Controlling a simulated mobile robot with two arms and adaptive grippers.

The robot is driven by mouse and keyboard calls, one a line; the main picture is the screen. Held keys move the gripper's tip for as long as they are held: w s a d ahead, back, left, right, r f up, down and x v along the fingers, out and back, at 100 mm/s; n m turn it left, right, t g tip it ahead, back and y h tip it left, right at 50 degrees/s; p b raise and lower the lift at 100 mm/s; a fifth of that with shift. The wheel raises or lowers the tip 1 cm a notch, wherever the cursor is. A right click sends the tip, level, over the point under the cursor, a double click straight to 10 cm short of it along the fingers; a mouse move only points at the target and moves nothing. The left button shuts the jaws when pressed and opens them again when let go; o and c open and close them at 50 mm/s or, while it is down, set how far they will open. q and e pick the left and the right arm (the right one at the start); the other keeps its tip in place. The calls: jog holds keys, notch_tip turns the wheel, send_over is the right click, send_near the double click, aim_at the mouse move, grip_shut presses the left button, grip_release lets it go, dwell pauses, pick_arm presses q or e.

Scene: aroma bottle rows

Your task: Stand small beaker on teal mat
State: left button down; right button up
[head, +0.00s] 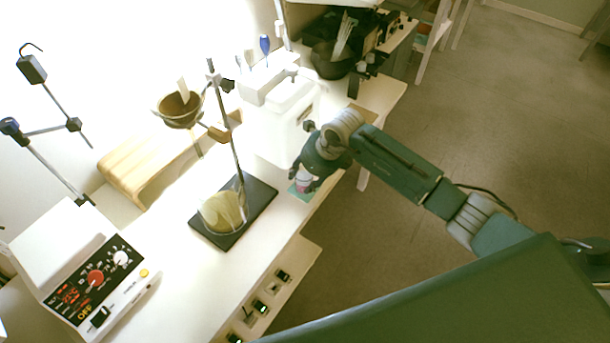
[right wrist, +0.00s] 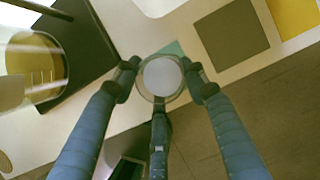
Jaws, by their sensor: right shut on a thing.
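The small beaker (right wrist: 162,78) is held between the fingers of my right gripper (right wrist: 162,80), which is shut on it; in the wrist view I look down on its round rim and pale inside. In the head view the beaker (head: 303,187) shows pinkish below the gripper (head: 305,178). The teal mat (head: 293,190) lies on the bench near its front edge, mostly hidden by the beaker and gripper. A corner of the mat (right wrist: 174,48) shows past the beaker in the wrist view. I cannot tell whether the beaker touches the mat. My left gripper is not in view.
A large beaker of yellowish liquid (head: 222,210) stands on a black stand base (head: 262,192) left of the gripper. A white box-like device (head: 285,130) is behind. A grey-brown square (right wrist: 232,40) and a yellow one (right wrist: 296,14) lie along the bench edge.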

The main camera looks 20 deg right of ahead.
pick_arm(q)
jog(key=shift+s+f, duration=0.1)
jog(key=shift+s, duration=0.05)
pick_arm(e)
jog(key=shift+f, duration=0.2)
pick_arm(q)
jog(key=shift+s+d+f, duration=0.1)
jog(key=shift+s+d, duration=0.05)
pick_arm(e)
jog(key=o, duration=1.2)
jog(key=shift+r, duration=0.1)
jog(key=shift+r, duration=0.1)
jog(key=shift+r, duration=0.2)
pick_arm(q)
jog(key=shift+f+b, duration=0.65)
jog(key=shift+b, duration=0.15)
pick_arm(e)
jog(key=v, duration=1.1)
jog(key=shift+s+d+r, duration=0.1)
jog(key=shift+s+r, duration=0.05)
jog(key=shift+r, duration=0.2)
